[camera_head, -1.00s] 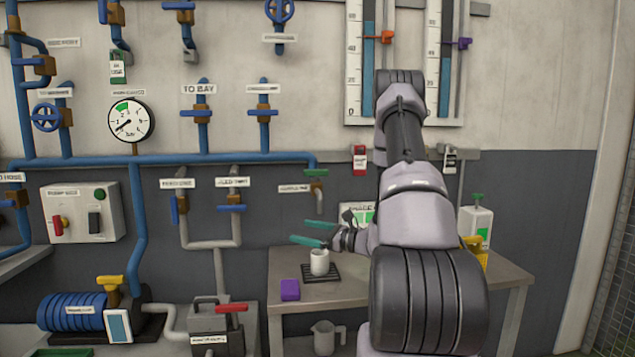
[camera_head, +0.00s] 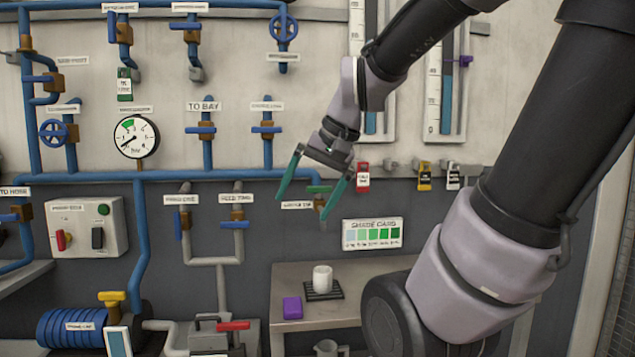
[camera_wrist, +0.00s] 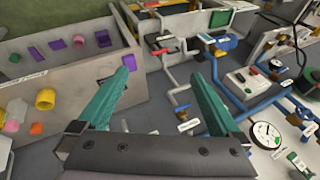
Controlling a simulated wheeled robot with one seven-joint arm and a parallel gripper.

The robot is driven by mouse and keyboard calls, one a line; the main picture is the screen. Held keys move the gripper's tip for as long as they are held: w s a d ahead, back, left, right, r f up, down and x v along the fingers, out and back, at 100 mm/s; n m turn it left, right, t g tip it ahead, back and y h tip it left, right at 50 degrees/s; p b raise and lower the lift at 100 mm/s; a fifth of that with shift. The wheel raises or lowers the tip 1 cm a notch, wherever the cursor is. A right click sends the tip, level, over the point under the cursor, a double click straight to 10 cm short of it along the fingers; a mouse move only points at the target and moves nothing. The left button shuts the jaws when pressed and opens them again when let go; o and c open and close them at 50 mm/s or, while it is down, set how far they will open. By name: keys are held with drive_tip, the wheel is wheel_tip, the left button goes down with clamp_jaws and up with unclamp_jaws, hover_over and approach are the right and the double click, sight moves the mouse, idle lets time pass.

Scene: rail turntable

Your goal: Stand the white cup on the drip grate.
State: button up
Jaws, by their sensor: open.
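The white cup (camera_head: 322,278) stands upright on the black drip grate (camera_head: 324,292), which lies on the grey table (camera_head: 375,268) below the shade card. My gripper (camera_head: 314,190) is open and empty, with its green fingers spread, in front of the wall and well above the cup. It touches neither the cup nor the grate. In the wrist view my gripper (camera_wrist: 165,85) also shows open with nothing between the fingers. The cup and grate cannot be made out in that view.
A purple block (camera_head: 292,307) lies on the table left of the grate. A grey jug (camera_head: 327,348) is partly visible below. Blue pipes (camera_head: 205,175) and valves cover the wall at left. My arm hides the table's right part.

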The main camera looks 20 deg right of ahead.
drive_tip(key=r, duration=0.1)
drive_tip(key=s+d+r+t+h, duration=0.1)
drive_tip(key=r+n+t, duration=0.1)
drive_tip(key=shift+s+d, duration=0.2)
drive_tip(key=shift+d, duration=0.15)
